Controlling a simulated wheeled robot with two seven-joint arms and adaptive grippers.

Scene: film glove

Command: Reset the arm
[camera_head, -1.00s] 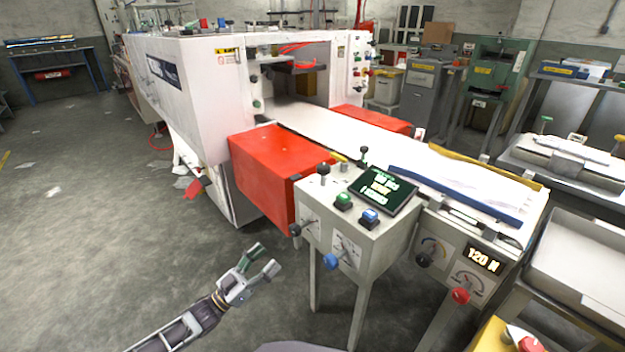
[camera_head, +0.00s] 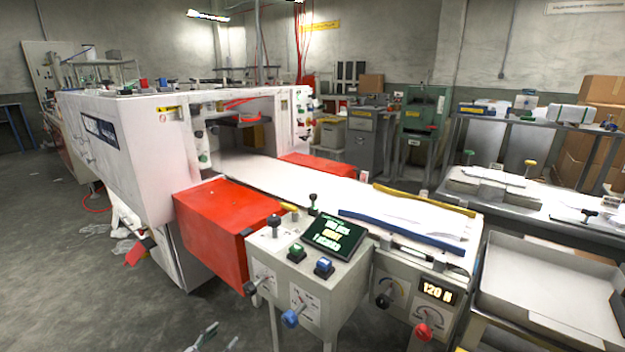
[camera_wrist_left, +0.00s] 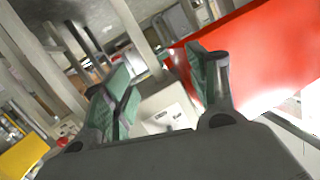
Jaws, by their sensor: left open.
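My left gripper shows only by its fingertips (camera_head: 214,340) at the bottom edge of the head view, over the floor in front of the machine. In the left wrist view its two green-padded fingers (camera_wrist_left: 160,85) stand apart with nothing between them. Behind them are a white control box (camera_wrist_left: 165,118) and a red panel (camera_wrist_left: 260,60), seen tilted. The rest of my left arm is out of the head view. My right gripper shows in neither view.
A white machine (camera_head: 150,150) with a red guard (camera_head: 225,225) stands ahead. A control box with a screen (camera_head: 333,236) and buttons stands in front. A bare tray (camera_head: 545,285) is at the right. The floor (camera_head: 60,270) at the left is mostly open.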

